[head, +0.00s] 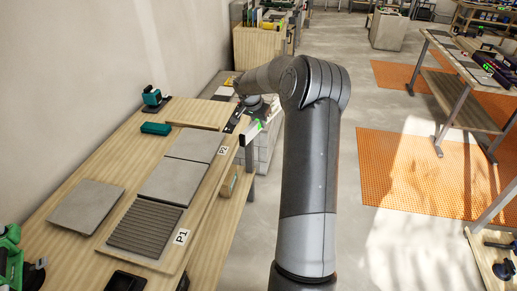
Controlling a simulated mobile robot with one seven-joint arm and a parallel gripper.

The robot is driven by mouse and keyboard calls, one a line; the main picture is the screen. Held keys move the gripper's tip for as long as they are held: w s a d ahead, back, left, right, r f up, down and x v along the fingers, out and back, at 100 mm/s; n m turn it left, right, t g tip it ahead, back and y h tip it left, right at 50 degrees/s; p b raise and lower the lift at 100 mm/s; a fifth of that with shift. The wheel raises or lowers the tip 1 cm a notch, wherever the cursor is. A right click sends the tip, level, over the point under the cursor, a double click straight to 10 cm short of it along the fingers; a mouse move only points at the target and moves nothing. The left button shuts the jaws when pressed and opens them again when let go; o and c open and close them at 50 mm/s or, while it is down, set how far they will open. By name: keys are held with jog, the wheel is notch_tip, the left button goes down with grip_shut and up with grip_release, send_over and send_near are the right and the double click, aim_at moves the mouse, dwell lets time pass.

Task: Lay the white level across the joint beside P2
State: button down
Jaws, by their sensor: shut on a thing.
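The white level (249,134), with green on it, is held by my gripper (246,122) over the table's right edge, to the upper right of P2. My gripper is shut on it; its fingers are small and partly hidden by the level and my wrist. The P2 label (222,150) lies on the board beside two flat grey tiles, the far tile (196,145) and the near tile (166,181). A thin joint runs between them, with nothing lying across it. The level looks apart from the tiles; its height above the table is unclear.
The ribbed bed (146,225) by the P1 label (181,237) is nearest on the board. A loose grey tile (87,206) lies left. A teal block (156,128) and a teal-black suction tool (152,98) stand behind. A green tool (12,265) is at lower left.

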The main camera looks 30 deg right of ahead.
jog(key=v, duration=0.2)
jog(key=w+v, duration=0.1)
jog(key=v, duration=0.4)
jog(key=shift+w+d+r, duration=0.1)
jog(key=shift+d+r, duration=0.2)
jog(key=shift+r, duration=0.2)
jog(key=a+r, duration=0.4)
jog(key=a, duration=0.1)
jog(key=w+a+f+n, duration=0.15)
jog(key=a+f, duration=0.25)
jog(key=a, duration=0.5)
jog(key=w+a+f+n+t, duration=0.1)
jog(key=w+a+f, duration=0.1)
jog(key=a+f, duration=0.45)
jog(key=w+a+f+n, duration=0.1)
jog(key=w+a+f, duration=0.15)
jog(key=a, duration=0.75)
jog(key=shift+y, duration=0.4)
jog(key=shift+s+a+f, duration=0.1)
jog(key=shift+s+f, duration=0.05)
jog(key=shift+f, duration=1.8)
jog(key=shift+s+f, duration=0.15)
jog(key=shift+f, duration=1.8)
jog(key=shift+f, duration=0.15)
jog(key=c, duration=1.2)
grip_release()
